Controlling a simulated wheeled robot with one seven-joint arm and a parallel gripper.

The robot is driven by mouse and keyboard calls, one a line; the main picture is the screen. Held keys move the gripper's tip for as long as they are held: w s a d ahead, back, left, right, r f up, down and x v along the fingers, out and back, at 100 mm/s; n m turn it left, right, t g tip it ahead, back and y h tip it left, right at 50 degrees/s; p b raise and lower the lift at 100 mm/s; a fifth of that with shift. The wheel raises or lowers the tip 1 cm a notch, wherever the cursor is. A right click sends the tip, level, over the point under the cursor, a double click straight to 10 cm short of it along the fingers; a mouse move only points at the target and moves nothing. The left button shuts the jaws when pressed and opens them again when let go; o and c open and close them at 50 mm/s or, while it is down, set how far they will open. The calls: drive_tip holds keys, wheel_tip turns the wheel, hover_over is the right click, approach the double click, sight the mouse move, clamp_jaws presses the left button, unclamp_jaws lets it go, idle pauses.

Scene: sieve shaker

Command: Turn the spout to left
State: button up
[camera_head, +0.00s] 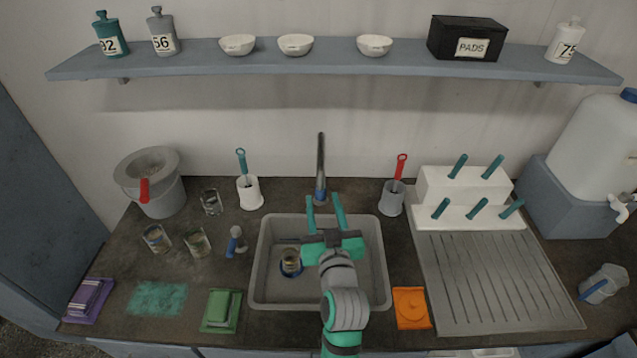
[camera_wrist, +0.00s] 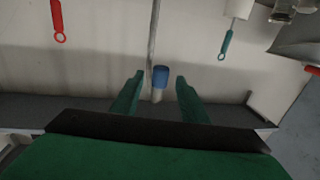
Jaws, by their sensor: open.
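The tap's grey spout (camera_head: 320,165) rises as a slim upright pipe behind the sink (camera_head: 262,280). A blue part (camera_head: 320,197) is at its lower end. My gripper (camera_head: 323,199) is above the back of the sink, with its two green fingers open and pointing toward the tap. In the wrist view the blue part (camera_wrist: 160,77) appears between the open fingertips (camera_wrist: 158,78), with a visible gap on each side. The thin spout pipe (camera_wrist: 152,35) also shows there. I cannot tell how far in depth the fingers are from it.
A glass in a blue ring (camera_head: 290,262) is in the sink's left half. A teal brush in a white holder (camera_head: 249,192) stands left of the tap, a red brush in a grey holder (camera_head: 392,198) right. The drying rack (camera_head: 500,285) is at right. A shelf (camera_head: 330,62) runs above.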

drive_tip(key=w+a, duration=0.1)
drive_tip(key=w, duration=0.7)
drive_tip(key=shift+a, duration=0.15)
clamp_jaws()
